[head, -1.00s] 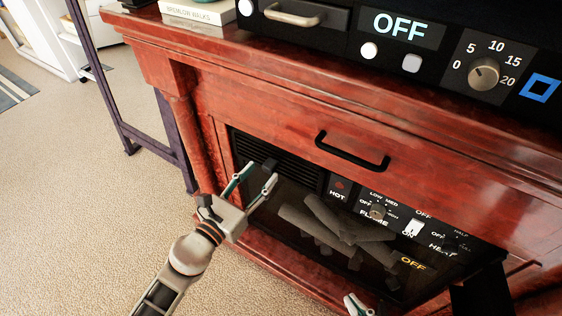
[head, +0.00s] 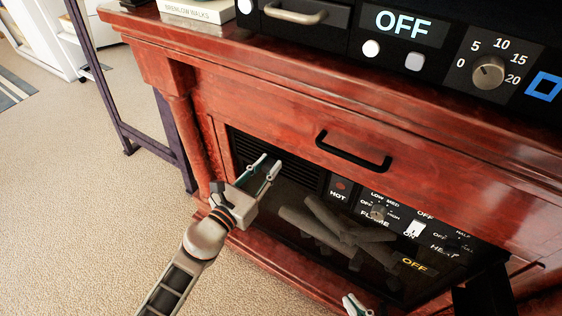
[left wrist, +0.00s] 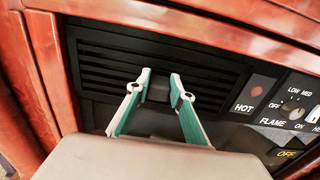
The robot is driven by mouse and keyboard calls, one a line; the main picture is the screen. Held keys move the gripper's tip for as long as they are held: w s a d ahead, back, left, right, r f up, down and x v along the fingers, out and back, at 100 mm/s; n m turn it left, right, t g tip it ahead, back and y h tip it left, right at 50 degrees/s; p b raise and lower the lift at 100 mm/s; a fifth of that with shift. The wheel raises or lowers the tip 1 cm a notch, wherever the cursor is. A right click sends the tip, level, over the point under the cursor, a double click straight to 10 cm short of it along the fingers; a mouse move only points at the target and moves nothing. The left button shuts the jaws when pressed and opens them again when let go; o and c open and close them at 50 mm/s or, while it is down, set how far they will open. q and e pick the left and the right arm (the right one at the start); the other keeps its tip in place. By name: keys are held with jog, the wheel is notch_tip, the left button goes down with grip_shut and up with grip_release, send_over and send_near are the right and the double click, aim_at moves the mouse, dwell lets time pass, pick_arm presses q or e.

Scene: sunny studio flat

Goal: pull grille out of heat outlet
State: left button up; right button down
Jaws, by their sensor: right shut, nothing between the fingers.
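The black slatted grille (head: 300,172) sits in the heat outlet at the upper left of the fireplace opening. It fills much of the left wrist view (left wrist: 100,62). A dark tab (left wrist: 158,90) stands out from its front. My left gripper (head: 271,159) reaches in from the lower left, and its two fingertips (left wrist: 160,80) are shut on this tab, one on each side. The grille looks seated in its frame. My right gripper (head: 357,304) shows only in part at the bottom edge of the head view, shut and empty, away from the grille.
A control panel (head: 405,222) with knobs and switches lies right of the grille, above grey logs (head: 335,232). A black bar handle (head: 352,152) juts from the red wood front above. A dark metal frame (head: 120,110) stands at left; carpet there is clear.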

dwell(0.4)
pick_arm(q)
jog(key=shift+v, duration=3.1)
jog(key=shift+r, duration=0.1)
